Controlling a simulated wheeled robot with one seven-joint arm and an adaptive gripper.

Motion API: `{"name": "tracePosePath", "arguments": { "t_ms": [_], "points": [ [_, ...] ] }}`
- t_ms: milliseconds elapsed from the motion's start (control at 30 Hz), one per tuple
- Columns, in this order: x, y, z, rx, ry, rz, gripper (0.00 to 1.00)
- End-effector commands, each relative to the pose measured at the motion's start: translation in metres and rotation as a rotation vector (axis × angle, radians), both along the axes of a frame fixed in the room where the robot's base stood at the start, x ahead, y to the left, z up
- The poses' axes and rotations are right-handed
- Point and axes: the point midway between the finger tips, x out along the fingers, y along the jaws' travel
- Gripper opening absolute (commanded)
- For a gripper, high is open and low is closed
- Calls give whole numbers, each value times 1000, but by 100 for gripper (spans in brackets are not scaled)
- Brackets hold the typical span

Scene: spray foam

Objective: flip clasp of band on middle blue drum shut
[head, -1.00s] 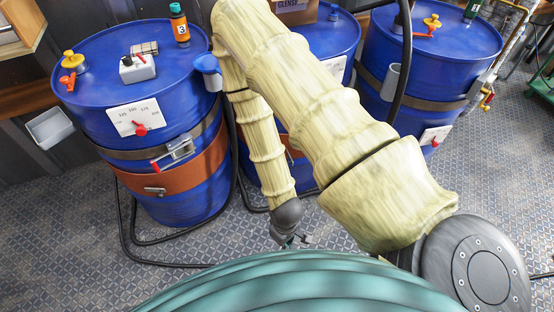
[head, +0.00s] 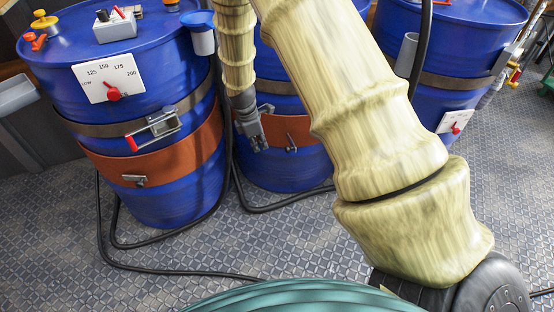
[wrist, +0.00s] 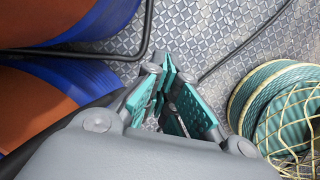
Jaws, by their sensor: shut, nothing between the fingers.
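The middle blue drum (head: 300,174) stands behind my arm, which covers much of its front and top. A dark metal band (head: 288,87) goes round it, with an orange belt (head: 312,133) lower down that carries a small latch (head: 291,143). I cannot make out the dark band's clasp on this drum; my arm may hide it. My gripper (head: 257,144) hangs at the drum's left front, pointing down, beside the orange belt. In the wrist view its teal-padded fingers (wrist: 168,98) are shut and empty, with the floor behind them.
The left blue drum (head: 165,207) has a red-handled clasp (head: 153,127) standing out from its band. The right blue drum (head: 440,58) stands behind my arm. Black hoses (head: 170,264) lie on the floor. A green coil (wrist: 275,95) shows at right in the wrist view.

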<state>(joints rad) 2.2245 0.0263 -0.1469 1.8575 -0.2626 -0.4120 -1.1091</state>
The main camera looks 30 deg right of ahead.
Motion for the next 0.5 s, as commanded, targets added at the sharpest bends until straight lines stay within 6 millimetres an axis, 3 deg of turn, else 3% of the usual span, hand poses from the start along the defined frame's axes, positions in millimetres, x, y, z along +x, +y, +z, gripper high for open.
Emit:
{"name": "tracePosePath", "arguments": {
  "t_ms": [200,500],
  "points": [
    [23,-14,15,-30,22,83,0],
    [25,-15,20,-34,27,94,0]
  ]
}}
